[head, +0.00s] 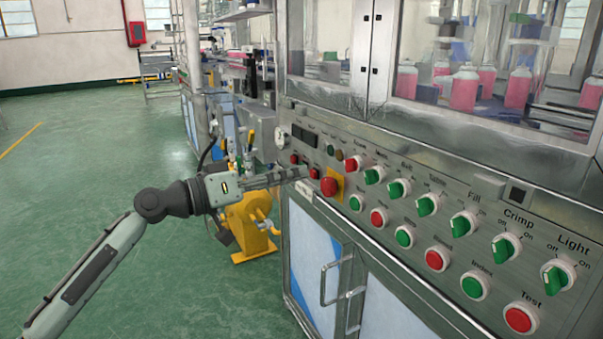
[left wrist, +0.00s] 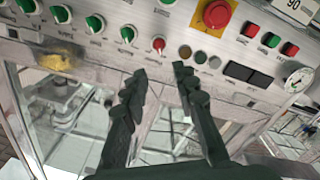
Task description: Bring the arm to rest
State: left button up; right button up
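My left arm comes in from the left in the head view. Its left gripper (head: 303,172) is in front of the left end of the machine's control panel (head: 385,215), close to the red emergency button (head: 329,187). In the left wrist view the two dark fingers of the left gripper (left wrist: 159,69) stand apart with nothing between them. The panel's knobs and buttons, with the emergency button (left wrist: 217,14) on its yellow plate, lie beyond the fingertips there. I cannot tell whether a fingertip touches the panel. My right gripper is in neither view.
The steel machine with glass windows (head: 470,85) and pink bottles (head: 465,90) inside fills the right. Cabinet doors with a handle (head: 328,285) are below the panel. A yellow machine part (head: 250,225) stands behind my gripper. The green floor (head: 80,150) at left is open.

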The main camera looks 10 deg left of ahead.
pick_arm(q)
jog(key=s+a+f+g+y+p, duration=0.1)
jog(key=s+f+y, duration=0.25)
jog(key=f, duration=0.65)
jog(key=s+a+f+n+g+y+p, duration=0.15)
jog(key=s+f, duration=0.25)
jog(key=f, duration=0.6)
jog(key=s+a+f+y, duration=0.2)
jog(key=s+f+y, duration=0.15)
jog(key=f, duration=0.65)
jog(key=s+a+f+g+y, duration=0.1)
jog(key=s+a+f+y, duration=0.1)
jog(key=s+a+f, duration=0.2)
jog(key=s+a+f+n+g+y+p, duration=0.1)
jog(key=s+a+f+g+y, duration=0.1)
jog(key=s, duration=0.8)
jog(key=s+a+f+g+y+p, duration=0.1)
jog(key=s+a+f+g+y, duration=0.1)
jog(key=s+a+f, duration=0.4)
notch_tip(320, 180, down, 2)
jog(key=shift+s+a+f+y, duration=0.1)
jog(key=shift+s+a+y, duration=0.1)
jog(key=shift+s+y, duration=0.5)
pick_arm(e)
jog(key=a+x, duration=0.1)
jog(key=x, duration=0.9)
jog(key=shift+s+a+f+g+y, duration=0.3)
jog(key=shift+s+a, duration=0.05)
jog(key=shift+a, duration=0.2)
